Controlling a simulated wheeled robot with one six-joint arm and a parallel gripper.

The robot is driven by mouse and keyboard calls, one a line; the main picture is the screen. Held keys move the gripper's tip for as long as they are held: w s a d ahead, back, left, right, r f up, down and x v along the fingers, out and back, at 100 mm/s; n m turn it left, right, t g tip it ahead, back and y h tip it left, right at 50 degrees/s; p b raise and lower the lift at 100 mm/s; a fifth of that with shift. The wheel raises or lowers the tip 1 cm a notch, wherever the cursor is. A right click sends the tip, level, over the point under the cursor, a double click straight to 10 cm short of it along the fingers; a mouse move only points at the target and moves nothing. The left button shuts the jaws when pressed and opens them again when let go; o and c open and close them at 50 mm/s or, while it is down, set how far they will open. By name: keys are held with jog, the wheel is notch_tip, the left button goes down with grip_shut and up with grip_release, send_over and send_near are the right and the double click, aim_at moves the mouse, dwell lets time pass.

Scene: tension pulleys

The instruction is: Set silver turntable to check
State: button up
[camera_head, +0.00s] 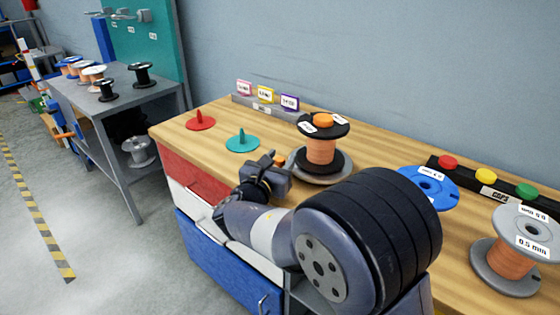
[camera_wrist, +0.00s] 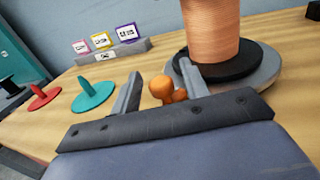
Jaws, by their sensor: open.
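The silver turntable (camera_head: 326,180) is a round grey plate on the wooden bench, with a black spool of copper wire (camera_head: 321,152) standing upright on it. Its rim also shows in the wrist view (camera_wrist: 264,75). An orange knob (camera_wrist: 163,88) stands at the turntable's near left edge; it also shows in the head view (camera_head: 279,160). My gripper (camera_wrist: 160,76) is open, with the knob between its two fingers. I cannot tell whether either finger touches it. In the head view my gripper (camera_head: 268,172) is low beside the turntable, partly hidden by my arm.
A red peg base (camera_head: 201,122) and a teal one (camera_head: 242,143) stand to the left. A rack (camera_head: 262,105) with pink, yellow and purple cards is behind. A blue spool (camera_head: 428,187), a grey spool (camera_head: 508,262) and a cap rack (camera_head: 487,192) are at right.

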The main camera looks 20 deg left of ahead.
jog(key=shift+w, duration=0.1)
jog(key=shift+c, duration=0.4)
grip_shut()
